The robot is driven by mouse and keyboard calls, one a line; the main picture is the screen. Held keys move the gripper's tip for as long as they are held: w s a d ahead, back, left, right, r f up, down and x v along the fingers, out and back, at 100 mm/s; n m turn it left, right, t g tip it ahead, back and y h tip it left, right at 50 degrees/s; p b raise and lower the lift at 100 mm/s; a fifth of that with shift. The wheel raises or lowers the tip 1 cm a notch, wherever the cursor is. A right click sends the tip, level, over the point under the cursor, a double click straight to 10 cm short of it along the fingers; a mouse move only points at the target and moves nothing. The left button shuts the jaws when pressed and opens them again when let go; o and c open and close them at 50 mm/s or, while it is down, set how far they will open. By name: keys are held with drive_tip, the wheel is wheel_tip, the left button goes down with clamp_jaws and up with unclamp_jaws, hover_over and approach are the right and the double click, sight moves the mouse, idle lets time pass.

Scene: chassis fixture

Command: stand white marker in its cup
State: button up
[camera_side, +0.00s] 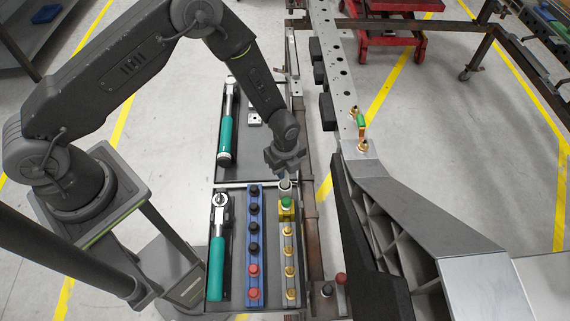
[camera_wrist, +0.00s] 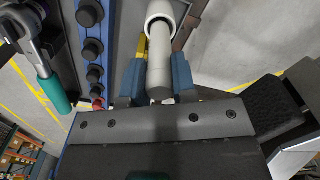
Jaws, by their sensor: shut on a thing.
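My gripper (camera_wrist: 155,82) is shut on the white marker (camera_wrist: 158,65), a pale cylinder with a wider round end, between its blue fingertips in the wrist view. In the side view my gripper (camera_side: 284,165) is low over the far end of the right-hand strip in the near tray. The pale end of the marker (camera_side: 285,184) shows just below it. A green-topped piece (camera_side: 286,203) is right in front of the marker, at a yellow block (camera_side: 286,213). I cannot make out the marker's cup, or whether the marker touches anything below.
A blue strip (camera_side: 254,240) with black and red knobs and a green-handled tool (camera_side: 217,250) lie left in the near tray. Another green-handled tool (camera_side: 227,125) lies in the far tray. The metal chassis rail (camera_side: 345,90) stands close on the right.

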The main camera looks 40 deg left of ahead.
drive_tip(key=shift+f, duration=1.05)
drive_tip(key=o, duration=1)
drive_tip(key=shift+r, duration=4.5)
